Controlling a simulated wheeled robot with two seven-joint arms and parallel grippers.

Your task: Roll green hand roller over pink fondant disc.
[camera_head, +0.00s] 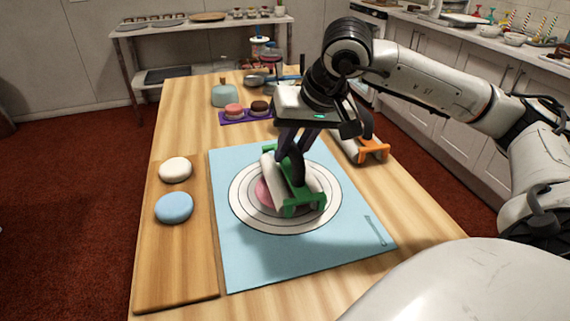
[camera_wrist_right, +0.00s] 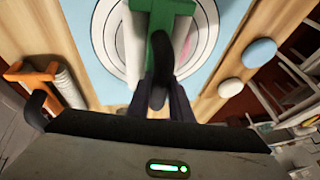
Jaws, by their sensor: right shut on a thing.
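My right gripper (camera_head: 292,165) is shut on the green hand roller (camera_head: 303,206), which has a green frame and white cylinders. The roller is over the pink fondant disc (camera_head: 263,192), hiding most of it; only its left edge shows. I cannot tell whether the roller touches the disc. The disc lies on the ringed white circle (camera_head: 240,209) of the light blue mat (camera_head: 255,265). In the right wrist view the green roller (camera_wrist_right: 163,12) is at the top middle, with the gripper's dark fingers (camera_wrist_right: 160,85) on its handle. My left gripper is not in view.
An orange-framed roller (camera_head: 373,151) lies right of the mat. A white disc (camera_head: 175,170) and a blue disc (camera_head: 174,208) rest on a wooden board (camera_head: 175,270) at the left. A purple tray (camera_head: 233,119) with cakes and a pale green jar (camera_head: 224,97) stand behind.

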